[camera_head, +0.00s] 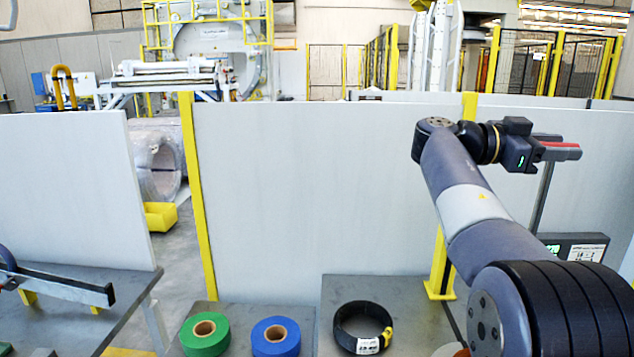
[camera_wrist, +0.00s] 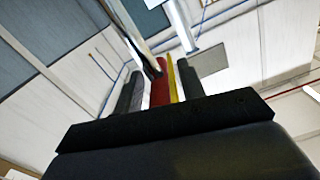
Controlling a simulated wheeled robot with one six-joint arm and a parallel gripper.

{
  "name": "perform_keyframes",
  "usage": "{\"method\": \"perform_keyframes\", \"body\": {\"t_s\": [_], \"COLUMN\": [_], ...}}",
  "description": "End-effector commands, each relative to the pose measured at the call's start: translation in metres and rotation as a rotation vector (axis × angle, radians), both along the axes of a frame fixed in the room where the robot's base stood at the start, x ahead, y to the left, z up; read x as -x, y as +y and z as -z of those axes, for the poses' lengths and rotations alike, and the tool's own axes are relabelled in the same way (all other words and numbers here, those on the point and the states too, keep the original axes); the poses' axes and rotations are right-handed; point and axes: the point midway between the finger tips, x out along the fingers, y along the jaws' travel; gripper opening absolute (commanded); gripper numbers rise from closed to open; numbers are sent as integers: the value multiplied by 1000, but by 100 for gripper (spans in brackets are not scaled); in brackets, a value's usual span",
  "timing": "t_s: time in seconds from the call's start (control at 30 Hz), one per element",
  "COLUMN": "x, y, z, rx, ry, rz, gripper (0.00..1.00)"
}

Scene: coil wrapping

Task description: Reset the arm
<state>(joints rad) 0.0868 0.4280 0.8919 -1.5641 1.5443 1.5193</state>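My arm reaches up on the right of the head view. My gripper (camera_head: 572,147) is at its end, level and pointing right, high above the tables and in front of the white partition. In the wrist view the two dark fingers (camera_wrist: 160,80) stand apart. A red strip (camera_wrist: 160,88) and a thin yellow strip (camera_wrist: 176,80) show between them, nearer the right finger. The red strip also shows between the fingers in the head view (camera_head: 565,145). I cannot tell whether these strips belong to the gripper.
A green tape roll (camera_head: 205,341), a blue tape roll (camera_head: 276,343) and a black coil (camera_head: 362,333) with a yellow piece lie on the tables below. A grey post (camera_head: 541,200) and a display unit (camera_head: 573,249) stand close to my arm. White partitions (camera_head: 300,190) stand behind.

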Motion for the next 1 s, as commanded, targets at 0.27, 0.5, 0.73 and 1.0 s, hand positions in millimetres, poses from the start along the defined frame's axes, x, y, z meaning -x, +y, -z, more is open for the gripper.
{"method": "perform_keyframes", "body": {"t_s": [0.27,0.5,0.73,1.0], "x": [-1,-1,-1,-4], "y": [3,3,3,26], "z": [27,28,21,0], "rx": [-1,-1,-1,0], "ry": [3,3,2,2], "rz": [-2,-2,-2,-7], "gripper": [38,38,38,38]}}
